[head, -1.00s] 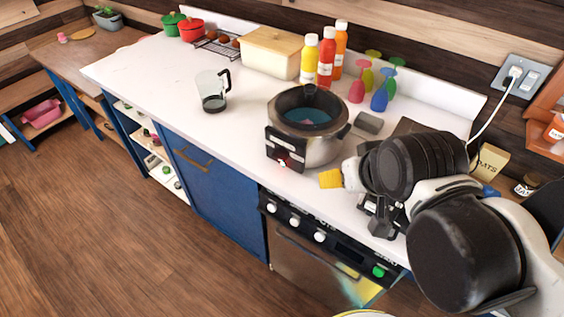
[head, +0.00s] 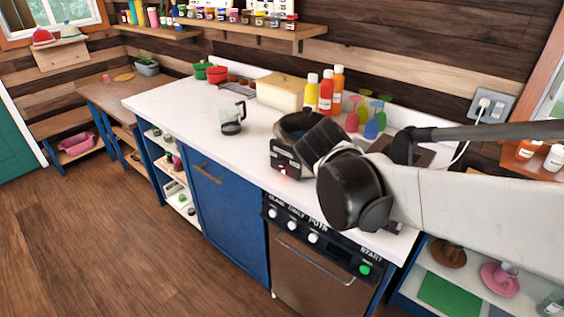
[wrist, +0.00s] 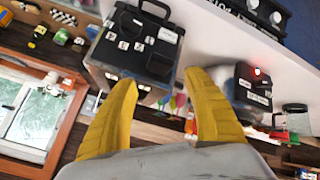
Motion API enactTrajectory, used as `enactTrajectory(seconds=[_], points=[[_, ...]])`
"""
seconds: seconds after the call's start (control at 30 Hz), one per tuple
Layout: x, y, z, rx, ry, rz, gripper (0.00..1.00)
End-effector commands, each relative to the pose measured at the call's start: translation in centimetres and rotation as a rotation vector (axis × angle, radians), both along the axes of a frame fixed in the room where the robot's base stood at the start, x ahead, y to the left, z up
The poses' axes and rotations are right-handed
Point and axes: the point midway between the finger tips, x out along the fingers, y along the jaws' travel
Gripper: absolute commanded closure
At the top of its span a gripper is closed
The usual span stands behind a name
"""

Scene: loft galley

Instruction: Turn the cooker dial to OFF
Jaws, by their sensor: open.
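The cooker (head: 285,158) is a round pot with a black front panel and a glowing red light, standing on the white counter. My arm covers its right side in the head view. In the wrist view, tilted, its black panel (wrist: 254,90) with white labels and the red light shows right of my fingers. The dial's setting is too small to read. My gripper (wrist: 160,78) has two yellow fingers, spread apart with nothing between them, and touches no panel that I can see. In the head view the fingers are hidden behind my arm.
A black box with white labels (wrist: 138,48) shows beyond my fingers in the wrist view. A glass jug (head: 232,120) stands left of the cooker and sauce bottles (head: 325,92) behind it. Oven knobs (head: 293,224) sit below the counter edge.

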Motion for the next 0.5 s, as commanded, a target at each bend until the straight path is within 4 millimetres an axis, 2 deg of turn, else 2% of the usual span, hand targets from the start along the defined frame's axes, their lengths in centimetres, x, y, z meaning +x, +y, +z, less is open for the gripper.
enactTrajectory(seconds=[0.03, 0.1, 0.23, 0.4, 0.5], points=[[2.3, 1.7, -0.8, -0.037, -0.031, -0.011, 0.41], [4.9, 3.7, -1.5, -0.087, -0.088, -0.037, 0.41], [9.0, 8.3, -3.3, -0.168, -0.222, -0.08, 0.41], [12.1, 15.6, -6.5, -0.237, -0.442, -0.12, 0.41], [12.6, 19.5, -8.4, -0.255, -0.574, -0.132, 0.41]])
